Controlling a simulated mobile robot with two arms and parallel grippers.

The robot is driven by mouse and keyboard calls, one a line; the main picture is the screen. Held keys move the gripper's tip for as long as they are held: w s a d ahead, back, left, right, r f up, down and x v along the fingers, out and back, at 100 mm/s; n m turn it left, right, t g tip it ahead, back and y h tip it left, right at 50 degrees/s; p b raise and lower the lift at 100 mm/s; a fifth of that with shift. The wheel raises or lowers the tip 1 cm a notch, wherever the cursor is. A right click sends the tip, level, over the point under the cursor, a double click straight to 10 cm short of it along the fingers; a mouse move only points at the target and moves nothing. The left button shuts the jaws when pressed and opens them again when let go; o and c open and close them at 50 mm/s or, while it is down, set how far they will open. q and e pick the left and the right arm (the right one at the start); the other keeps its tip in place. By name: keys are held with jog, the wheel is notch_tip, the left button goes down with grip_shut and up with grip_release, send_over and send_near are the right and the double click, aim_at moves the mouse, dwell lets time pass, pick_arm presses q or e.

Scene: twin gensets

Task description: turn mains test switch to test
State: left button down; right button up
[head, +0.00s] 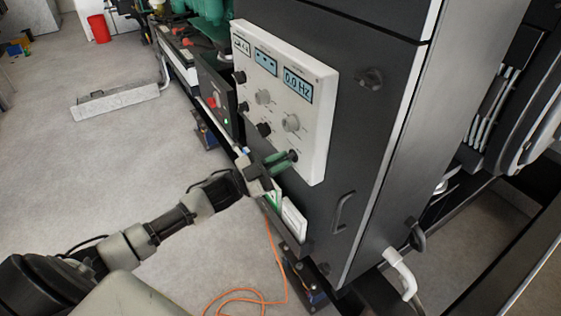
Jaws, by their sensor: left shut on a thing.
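A pale control panel (312,140) is set on the front of a dark cabinet, with several knobs and small displays. My left gripper (283,160) is at the panel's lower edge. It is shut on a dark knob (293,156) at the panel's lower right, which appears to be the mains test switch. The fingers partly cover the knob, and its lettering and pointer are too small to read. My right gripper is not in view.
A grey knob (291,122) and a black knob (264,129) sit close above the gripper. A cabinet handle (343,212) stands out at lower right. An orange cable (272,265) lies on the floor below. Open floor lies to the left.

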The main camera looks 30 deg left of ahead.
pick_arm(q)
jog(key=c, duration=1.2)
grip_release()
jog(key=shift+b+v, duration=1.3)
jog(key=shift+v, duration=4.1)
